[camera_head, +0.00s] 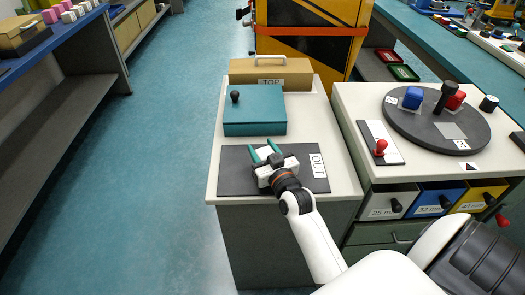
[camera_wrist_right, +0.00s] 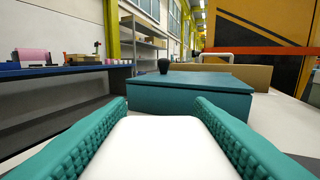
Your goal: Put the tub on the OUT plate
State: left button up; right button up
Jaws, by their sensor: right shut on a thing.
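My right gripper (camera_head: 264,152) is over the dark OUT plate (camera_head: 235,182), with its teal fingers pointing away from me. It is shut on a white tub (camera_wrist_right: 160,148), which lies between the fingers in the right wrist view. In the head view, the tub is partly hidden by the gripper. I cannot tell whether the tub rests on the plate or is just above it. The white OUT label (camera_head: 318,165) is at the plate's right end. My left gripper is not in view.
Just beyond the plate stands a teal box (camera_head: 255,120) with a black knob (camera_head: 235,96). Behind it is a tan box (camera_head: 290,75) labelled TOP. To the right, a dark turntable (camera_head: 425,130) carries blue and red blocks, beside a red-knobbed lever (camera_head: 381,147).

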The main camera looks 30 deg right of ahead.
jog(key=shift+f, duration=0.15)
jog(key=o, duration=1)
jog(key=shift+o, duration=0.2)
jog(key=shift+r, duration=0.2)
jog(key=shift+s+a+f, duration=0.1)
jog(key=shift+s+f, duration=0.05)
jog(key=shift+s, duration=0.2)
jog(key=s, duration=0.3)
jog(key=s+a, duration=0.1)
jog(key=s, duration=0.7)
jog(key=shift+s+a, duration=0.1)
jog(key=shift+a, duration=0.3)
